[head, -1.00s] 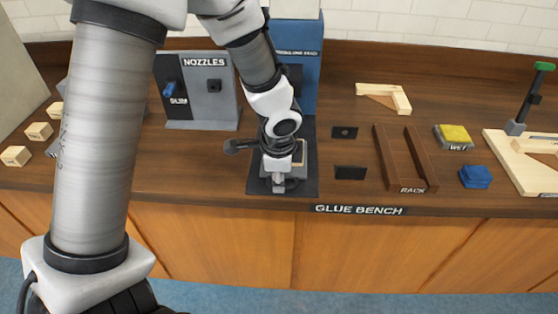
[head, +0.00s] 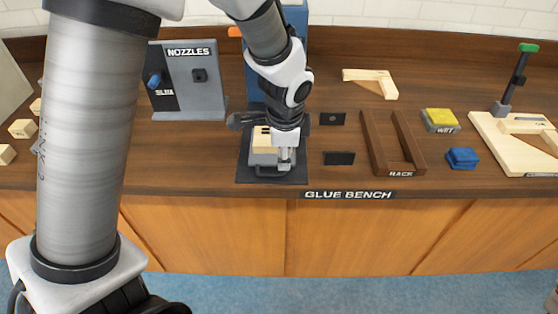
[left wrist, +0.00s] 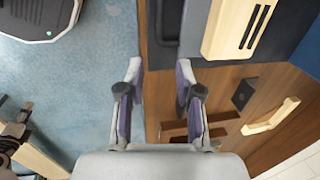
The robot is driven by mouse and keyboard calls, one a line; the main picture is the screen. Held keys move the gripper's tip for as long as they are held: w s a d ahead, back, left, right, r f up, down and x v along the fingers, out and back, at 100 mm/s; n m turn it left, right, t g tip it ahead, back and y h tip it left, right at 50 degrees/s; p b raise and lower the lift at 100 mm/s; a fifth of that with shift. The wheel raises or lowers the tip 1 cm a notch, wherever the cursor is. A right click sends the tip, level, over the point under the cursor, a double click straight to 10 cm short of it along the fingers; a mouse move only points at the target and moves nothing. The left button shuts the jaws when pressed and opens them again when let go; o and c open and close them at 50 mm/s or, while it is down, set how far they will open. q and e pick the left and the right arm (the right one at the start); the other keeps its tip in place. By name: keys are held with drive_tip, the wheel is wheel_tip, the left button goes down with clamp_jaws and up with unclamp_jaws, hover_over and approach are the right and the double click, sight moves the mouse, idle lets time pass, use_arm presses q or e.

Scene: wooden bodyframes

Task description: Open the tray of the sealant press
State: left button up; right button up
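The sealant press is the blue column (head: 295,18) at the back of the bench, partly hidden by my left arm. Its grey tray (head: 258,159) is low in front of it over a dark mat, with a dark handle (head: 272,173) on its front. A pale wooden piece with dark slots (left wrist: 238,28) lies on the tray; it also shows in the head view (head: 262,140). My left gripper (head: 286,160) points down at the tray's front right. In the left wrist view its fingers (left wrist: 158,90) are apart with nothing between them. My right gripper is out of view.
The nozzle stand (head: 200,85) is left of the press. Two dark plates (head: 339,158), a brown rack (head: 376,145), a yellow-topped pad (head: 439,116), a blue block (head: 462,158) and a wooden frame with a clamp (head: 490,135) are to the right. The floor in front is clear.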

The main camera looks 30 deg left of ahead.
sight(282, 175)
use_arm(q)
drive_tip(key=f, duration=0.2)
drive_tip(key=f+b, duration=0.1)
drive_tip(key=f, duration=0.1)
drive_tip(key=a+f, duration=0.1)
drive_tip(key=f, duration=0.1)
drive_tip(key=shift+w+f+b, duration=0.3)
drive_tip(key=shift+w+f, duration=0.2)
drive_tip(key=shift+f, duration=0.05)
drive_tip(key=shift+d, duration=0.1)
clamp_jaws()
